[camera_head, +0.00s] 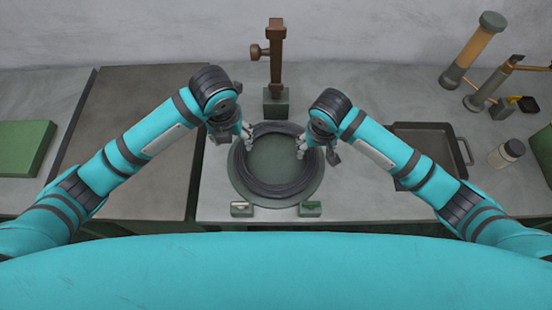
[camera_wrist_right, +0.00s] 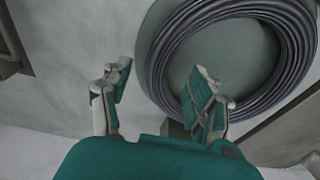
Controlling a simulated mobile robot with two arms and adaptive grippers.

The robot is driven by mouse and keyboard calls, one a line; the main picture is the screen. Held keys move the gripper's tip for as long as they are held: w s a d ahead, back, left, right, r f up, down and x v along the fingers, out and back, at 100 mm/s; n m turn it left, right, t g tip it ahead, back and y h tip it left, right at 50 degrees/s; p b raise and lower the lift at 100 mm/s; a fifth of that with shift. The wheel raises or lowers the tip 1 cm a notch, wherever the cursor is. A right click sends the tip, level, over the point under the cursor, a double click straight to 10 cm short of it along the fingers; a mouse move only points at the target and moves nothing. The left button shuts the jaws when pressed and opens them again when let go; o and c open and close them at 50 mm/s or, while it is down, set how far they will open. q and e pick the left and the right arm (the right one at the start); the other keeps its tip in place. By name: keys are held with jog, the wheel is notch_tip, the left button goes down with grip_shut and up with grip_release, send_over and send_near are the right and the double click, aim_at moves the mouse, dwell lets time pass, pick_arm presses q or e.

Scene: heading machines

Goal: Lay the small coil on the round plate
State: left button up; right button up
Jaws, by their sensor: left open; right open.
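The small coil (camera_head: 276,188), a ring of dark grey wire, lies flat on the green round plate (camera_head: 240,193) in the middle of the table. In the right wrist view the coil (camera_wrist_right: 161,57) and the plate (camera_wrist_right: 150,27) show at the upper right, with the plate's bare middle inside the ring. My left gripper (camera_head: 246,137) is open at the coil's upper left edge. My right gripper (camera_head: 301,150) is open at its right edge; in the right wrist view the gripper (camera_wrist_right: 158,88) has its fingers apart with nothing between them. I cannot tell whether either touches the coil.
A brown post on a dark base (camera_head: 275,104) stands behind the plate. Two small green blocks (camera_head: 242,209) (camera_head: 310,209) sit at its front edge. A dark tray (camera_head: 428,142) and a jar (camera_head: 507,153) are at the right. A dark flat panel (camera_head: 130,100) lies at the left.

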notch_tip(320, 180, up, 7)
jog(key=s, duration=0.1)
jog(key=shift+f, duration=0.1)
dwell(0.6)
